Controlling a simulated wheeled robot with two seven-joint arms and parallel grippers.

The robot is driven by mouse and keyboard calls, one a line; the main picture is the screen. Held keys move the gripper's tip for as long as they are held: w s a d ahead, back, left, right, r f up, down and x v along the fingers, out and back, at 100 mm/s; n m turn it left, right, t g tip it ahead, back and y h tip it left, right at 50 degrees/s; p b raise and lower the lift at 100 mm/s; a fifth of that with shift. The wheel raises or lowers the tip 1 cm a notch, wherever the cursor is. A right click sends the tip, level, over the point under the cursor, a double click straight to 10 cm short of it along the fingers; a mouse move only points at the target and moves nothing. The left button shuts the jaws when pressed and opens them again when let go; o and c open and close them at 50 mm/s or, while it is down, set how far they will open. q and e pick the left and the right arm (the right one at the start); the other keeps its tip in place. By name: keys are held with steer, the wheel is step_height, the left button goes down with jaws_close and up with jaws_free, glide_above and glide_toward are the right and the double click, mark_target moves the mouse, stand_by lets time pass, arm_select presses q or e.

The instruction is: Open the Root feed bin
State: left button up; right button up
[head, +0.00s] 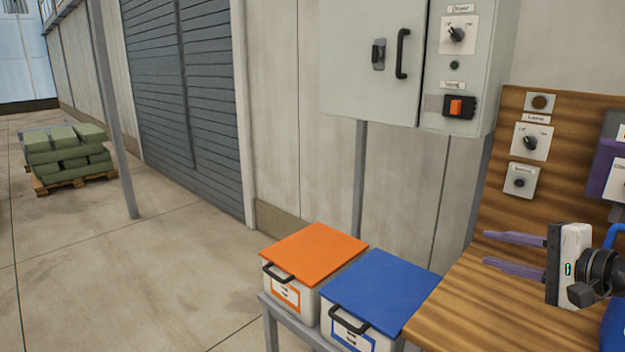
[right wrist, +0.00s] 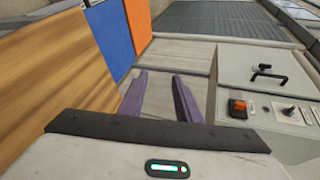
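Two white bins with flat lids stand side by side on a low grey stand. One has an orange lid (head: 315,252), the other a blue lid (head: 380,290); both lids lie closed. Each bin has a black handle at its front, the orange one's (head: 278,272) and the blue one's (head: 348,321). The front labels are too small to read, so I cannot tell which is the Root feed bin. My right gripper (head: 486,249) is open and empty, above the wooden bench, right of the bins. Both lids also show in the right wrist view, orange (right wrist: 138,25) and blue (right wrist: 110,38). My left gripper is out of view.
A wooden bench (head: 470,305) with a switch backboard (head: 555,100) stands right of the bins. A grey cabinet (head: 375,60) with handle, knob and orange switch hangs above. A pallet of green sacks (head: 70,155) stands far left. The floor left of the bins is clear.

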steer(key=s+a+f+n+g+h, duration=0.25)
steer(key=s+a+f+n, duration=0.2)
steer(key=s+f, duration=0.5)
steer(key=s+a+f+n+g+h, duration=0.1)
steer(key=s+a+f+n+g, duration=0.5)
steer(key=f, duration=0.7)
steer(key=s+a+f+n+g+h, duration=0.1)
steer(key=s+f+n, duration=0.2)
steer(key=s, duration=0.9)
steer(key=s+a+f+n+h, duration=0.2)
steer(key=s+f+n, duration=0.1)
steer(key=s, duration=0.8)
steer(key=w+a+f+t+y, duration=0.1)
steer(key=w+a+f+t, duration=0.1)
steer(key=f, duration=0.4)
steer(key=w+a+f+t+y, duration=0.1)
steer(key=w+a+f+t, duration=0.1)
steer(key=f, duration=0.4)
steer(key=shift+w+a+t, duration=0.25)
steer(key=shift+a+t, duration=0.15)
steer(key=shift+t, duration=0.15)
steer(key=shift+a+f+y, duration=0.1)
steer(key=shift+y, duration=0.15)
